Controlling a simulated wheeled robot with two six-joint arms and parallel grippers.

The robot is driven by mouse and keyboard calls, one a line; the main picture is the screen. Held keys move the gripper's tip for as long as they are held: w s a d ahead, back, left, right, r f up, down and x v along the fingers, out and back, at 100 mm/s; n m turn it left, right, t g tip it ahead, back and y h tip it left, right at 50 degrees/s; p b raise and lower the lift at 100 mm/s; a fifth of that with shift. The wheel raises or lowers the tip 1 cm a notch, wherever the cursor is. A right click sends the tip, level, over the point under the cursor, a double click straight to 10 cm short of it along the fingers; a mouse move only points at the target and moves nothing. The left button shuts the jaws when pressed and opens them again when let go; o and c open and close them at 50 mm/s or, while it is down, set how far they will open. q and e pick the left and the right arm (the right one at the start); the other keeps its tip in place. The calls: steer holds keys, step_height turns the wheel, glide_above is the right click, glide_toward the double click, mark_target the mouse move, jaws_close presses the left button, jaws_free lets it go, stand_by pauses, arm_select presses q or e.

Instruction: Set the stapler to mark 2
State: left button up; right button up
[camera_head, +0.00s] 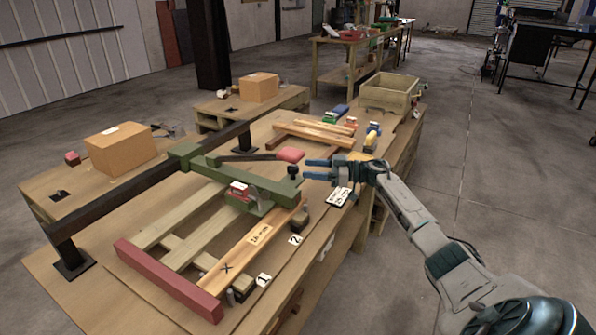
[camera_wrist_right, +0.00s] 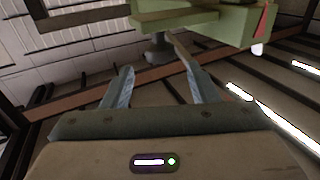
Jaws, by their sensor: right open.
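A green crossbar (camera_head: 240,178) spans the wooden slatted frame, with a black knob (camera_head: 293,171) at its right end. A green unit with a red block (camera_head: 241,190) and a clear plate sits at the bar; it may be the stapler, but I cannot tell for certain. A white card marked 2 (camera_head: 295,240) and a card marked 1 (camera_head: 263,280) lie along the frame's right side. My right gripper (camera_head: 318,169) is open and empty, its blue fingers pointing left just beside the knob. In the right wrist view, the knob (camera_wrist_right: 158,47) shows beyond the open fingers. My left gripper is out of view.
A red end bar (camera_head: 168,281) closes the frame's near end. A dark rail (camera_head: 150,184) runs along the left. Wooden strips (camera_head: 313,133), small coloured items and a wooden crate (camera_head: 388,92) occupy the far table. Cardboard boxes (camera_head: 120,148) stand left. Open floor lies right.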

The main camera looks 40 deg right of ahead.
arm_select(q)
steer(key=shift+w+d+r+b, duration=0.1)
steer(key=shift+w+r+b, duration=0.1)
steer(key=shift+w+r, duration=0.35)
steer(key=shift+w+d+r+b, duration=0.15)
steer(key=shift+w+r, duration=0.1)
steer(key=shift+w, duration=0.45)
arm_select(e)
steer(key=shift+v, duration=2.35)
